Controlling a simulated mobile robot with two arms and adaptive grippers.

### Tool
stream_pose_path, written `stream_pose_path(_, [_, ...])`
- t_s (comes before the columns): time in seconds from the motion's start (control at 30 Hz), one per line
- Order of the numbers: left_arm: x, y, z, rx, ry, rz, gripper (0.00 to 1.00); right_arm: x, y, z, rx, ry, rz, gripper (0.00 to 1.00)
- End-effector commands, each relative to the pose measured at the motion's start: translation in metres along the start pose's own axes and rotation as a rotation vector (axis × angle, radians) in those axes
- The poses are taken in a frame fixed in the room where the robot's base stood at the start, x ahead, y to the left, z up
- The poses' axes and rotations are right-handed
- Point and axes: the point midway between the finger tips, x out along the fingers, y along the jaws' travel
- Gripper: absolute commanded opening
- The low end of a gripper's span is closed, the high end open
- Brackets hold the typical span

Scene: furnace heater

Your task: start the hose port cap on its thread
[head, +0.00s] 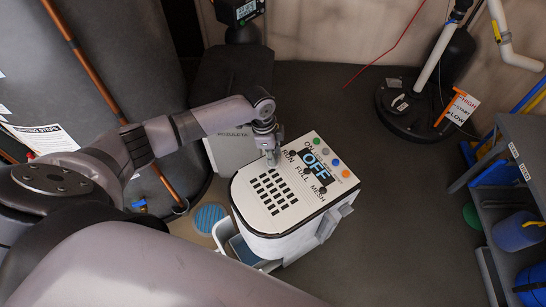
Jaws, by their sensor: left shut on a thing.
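My left gripper (271,156) reaches in from the left and points down at the rear left edge of the white unit (285,190). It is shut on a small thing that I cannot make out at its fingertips. The hose port cap and its threaded port cannot be told apart in this view; the gripper and the unit's body may hide them. The unit has a slotted grille on top and a label panel reading OFF (314,166), with several coloured dots. My right gripper is not in view.
A grey tank (95,60) with a copper pipe stands at the left. A dark box (235,80) is behind the unit. A round black sump lid (412,105) with a white pipe is at the back right. Shelves (510,165) stand at the right. The floor between is clear.

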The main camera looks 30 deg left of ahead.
Motion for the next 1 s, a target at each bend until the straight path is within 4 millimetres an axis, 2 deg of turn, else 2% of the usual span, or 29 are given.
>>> stream_pose_path(0.17, [-0.003,0.0,0.0,0.0,0.0,-0.001,0.05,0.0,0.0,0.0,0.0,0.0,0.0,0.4])
stream_pose_path(0.37, [-0.021,-0.001,-0.003,0.0,0.001,-0.002,0.05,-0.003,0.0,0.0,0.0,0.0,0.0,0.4])
stream_pose_path(0.57, [-0.064,-0.001,-0.009,0.002,0.001,-0.005,0.05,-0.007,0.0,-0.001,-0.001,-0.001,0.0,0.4])
stream_pose_path(0.8, [-0.127,-0.002,-0.019,0.001,0.002,-0.006,0.05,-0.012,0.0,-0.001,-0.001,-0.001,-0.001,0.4])
stream_pose_path(1.0, [-0.168,-0.001,-0.025,0.0,0.002,-0.003,0.05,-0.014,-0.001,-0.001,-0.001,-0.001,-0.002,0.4])
